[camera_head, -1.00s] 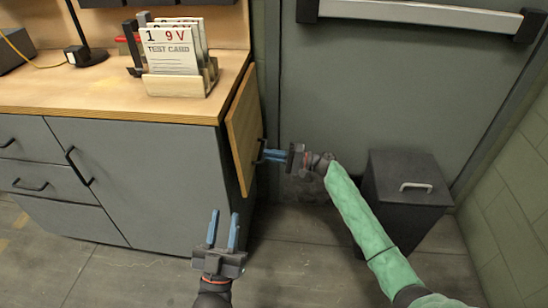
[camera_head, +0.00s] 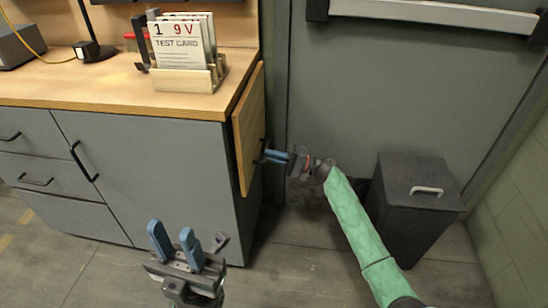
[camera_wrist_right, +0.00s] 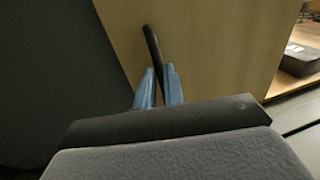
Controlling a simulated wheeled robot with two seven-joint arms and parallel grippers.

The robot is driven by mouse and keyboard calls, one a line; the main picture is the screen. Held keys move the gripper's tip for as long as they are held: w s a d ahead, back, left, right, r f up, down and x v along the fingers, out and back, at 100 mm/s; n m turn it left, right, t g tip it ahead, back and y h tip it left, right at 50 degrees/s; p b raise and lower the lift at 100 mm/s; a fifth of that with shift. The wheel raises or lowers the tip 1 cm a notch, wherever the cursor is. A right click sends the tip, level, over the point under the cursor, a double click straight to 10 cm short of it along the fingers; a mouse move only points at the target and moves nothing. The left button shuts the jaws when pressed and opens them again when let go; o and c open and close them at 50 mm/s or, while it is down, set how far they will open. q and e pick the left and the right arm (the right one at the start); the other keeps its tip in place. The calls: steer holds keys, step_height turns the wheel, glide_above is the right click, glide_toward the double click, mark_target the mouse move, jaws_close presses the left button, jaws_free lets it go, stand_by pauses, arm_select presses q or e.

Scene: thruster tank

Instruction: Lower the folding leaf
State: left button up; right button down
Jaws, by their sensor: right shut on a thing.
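The folding leaf (camera_head: 249,128) is a wooden panel at the right end of the workbench. It hangs down, close to vertical, and its outer face also shows in the right wrist view (camera_wrist_right: 215,50). A black handle (camera_wrist_right: 152,48) is fixed to that face. My right gripper (camera_head: 268,156) is at the handle, its blue fingers shut on it; it also shows in the right wrist view (camera_wrist_right: 158,88). My left gripper (camera_head: 174,240) is open and empty, low in front of the grey cabinet, with its blue fingers apart.
The bench top (camera_head: 110,86) holds a rack of test cards (camera_head: 185,65) near its right side. A dark bin (camera_head: 415,205) stands on the floor to the right, beside my right arm. A grey door (camera_head: 400,90) is behind. Floor between cabinet and bin is partly clear.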

steer(key=shift+a+f, duration=0.1)
steer(key=shift+a, duration=0.1)
stand_by(0.3)
steer(key=c, duration=1.5)
jaws_free()
steer(key=shift+w+a, duration=0.1)
steer(key=shift+a, duration=0.05)
steer(key=v, duration=0.8)
